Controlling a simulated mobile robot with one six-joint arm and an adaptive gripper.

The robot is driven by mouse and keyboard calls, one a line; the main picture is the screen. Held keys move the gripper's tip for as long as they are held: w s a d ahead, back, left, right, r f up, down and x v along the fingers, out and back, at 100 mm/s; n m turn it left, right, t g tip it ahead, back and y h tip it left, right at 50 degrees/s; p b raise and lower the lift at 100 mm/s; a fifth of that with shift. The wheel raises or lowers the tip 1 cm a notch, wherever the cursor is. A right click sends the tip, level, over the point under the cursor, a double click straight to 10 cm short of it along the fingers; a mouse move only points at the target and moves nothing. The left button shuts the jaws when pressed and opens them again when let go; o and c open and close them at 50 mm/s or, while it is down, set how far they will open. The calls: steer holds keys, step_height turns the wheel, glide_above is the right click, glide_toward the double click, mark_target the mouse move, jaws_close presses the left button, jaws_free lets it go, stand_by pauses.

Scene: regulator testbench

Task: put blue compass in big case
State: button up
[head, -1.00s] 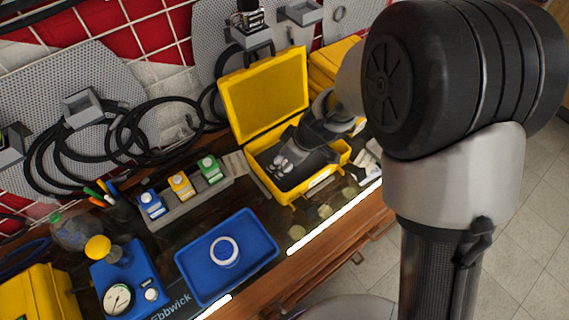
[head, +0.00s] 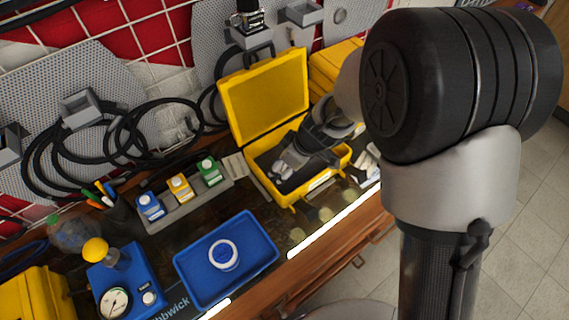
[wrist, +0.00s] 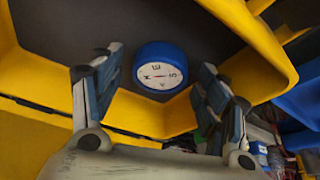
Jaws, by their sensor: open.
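The blue compass (wrist: 160,67) has a round blue rim and a white dial with letters and a red needle. It lies face up on the dark floor of the big yellow case (wrist: 157,116), near a yellow wall. In the head view the case (head: 317,186) stands open on the bench with its lid (head: 266,97) raised. My gripper (wrist: 148,84) is open, one finger on each side of the compass, with visible gaps. In the head view my gripper (head: 283,171) reaches down into the case, and the compass cannot be made out there.
A blue tray (head: 190,262) with a white ring (head: 224,254) sits in front. A grey holder (head: 219,187) with small blue, yellow and green bottles stands left of the case. A blue gauge unit (head: 133,278) is at front left. Another yellow case (head: 334,62) stands behind.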

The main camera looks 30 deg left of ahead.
steer(key=shift+r+p, duration=0.25)
steer(key=shift+p, duration=0.05)
steer(key=p+v, duration=0.3)
steer(key=v, duration=0.8)
steer(key=shift+d+r, duration=0.25)
steer(key=shift+r, duration=0.1)
steer(key=s+d+r+m+t, duration=0.1)
steer(key=d+r+m, duration=0.3)
steer(key=d+r, duration=0.45)
steer(key=s+d+r+m+t+h, duration=0.1)
steer(key=s+d+r+m, duration=0.3)
steer(key=d, duration=0.6)
steer(key=s+d+r+m+t+h, duration=0.2)
steer(key=s+d+r+m+h, duration=0.1)
steer(key=s+d+m, duration=0.5)
steer(key=s+d+r, duration=0.1)
steer(key=s+d, duration=0.1)
steer(key=d, duration=0.1)
